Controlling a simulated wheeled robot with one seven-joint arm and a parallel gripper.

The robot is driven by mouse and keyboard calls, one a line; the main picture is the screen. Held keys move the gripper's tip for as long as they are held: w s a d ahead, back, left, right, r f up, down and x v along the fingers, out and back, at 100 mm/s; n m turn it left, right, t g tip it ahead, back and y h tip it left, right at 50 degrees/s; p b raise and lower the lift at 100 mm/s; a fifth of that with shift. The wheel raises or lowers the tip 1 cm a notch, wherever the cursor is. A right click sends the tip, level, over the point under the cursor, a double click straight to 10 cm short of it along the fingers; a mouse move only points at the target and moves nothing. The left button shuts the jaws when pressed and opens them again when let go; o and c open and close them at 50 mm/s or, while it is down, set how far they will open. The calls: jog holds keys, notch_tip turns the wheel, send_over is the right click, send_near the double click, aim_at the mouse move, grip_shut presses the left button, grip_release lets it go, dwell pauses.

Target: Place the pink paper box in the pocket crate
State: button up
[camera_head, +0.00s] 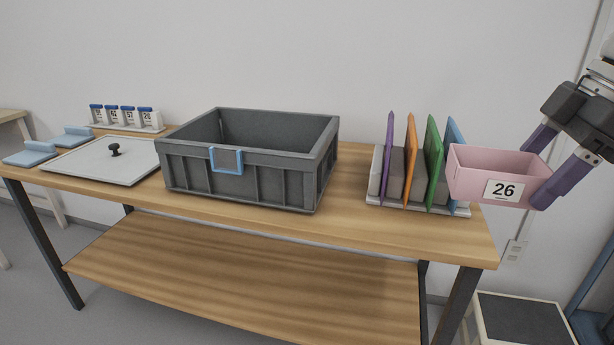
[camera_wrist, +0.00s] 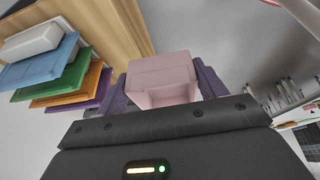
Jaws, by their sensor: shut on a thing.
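The pink paper box (camera_head: 472,186) is an open-topped box with a white label reading 26. My gripper (camera_head: 545,165) is shut on it and holds it up at the right end of the table, right of and in front of the rack of dividers. In the wrist view the pink box (camera_wrist: 162,80) sits between my gripper's purple fingers (camera_wrist: 163,88). The grey crate (camera_head: 240,188), with a blue clip on its front rim, stands on the middle of the table, well left of my gripper. The part of its inside that shows looks empty; its floor is hidden.
A rack with purple, orange, green (camera_head: 433,160) and blue upright dividers stands between the crate and the pink box. A grey lid (camera_head: 85,160) with a black knob lies left of the crate. Several blue-capped numbered bottles (camera_head: 128,116) stand behind it. Bare tabletop (camera_head: 345,190) lies right of the crate.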

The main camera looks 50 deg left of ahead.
jog(key=shift+w+d+f+m, duration=0.2)
jog(key=shift+w+f+m, duration=0.15)
jog(key=shift+f, duration=0.25)
jog(key=w+d+f+m+t+h, duration=0.1)
jog(key=w+d+f+m+t, duration=0.1)
jog(key=d+f+m, duration=0.6)
jog(key=w+d+f+m+t+h, duration=0.2)
jog(key=w+d+f+m, duration=0.3)
jog(key=f, duration=1.8)
jog(key=w+d+f+m+t+h, duration=0.1)
jog(key=w+d+f+m+t, duration=0.1)
jog(key=d+f+m, duration=0.8)
notch_tip(320, 180, down, 6)
jog(key=shift+w+d+r+m+t+h, duration=0.25)
jog(key=shift+w+d+m+t+h, duration=0.1)
jog(key=shift+w+d, duration=0.3)
jog(key=shift+a, duration=0.15)
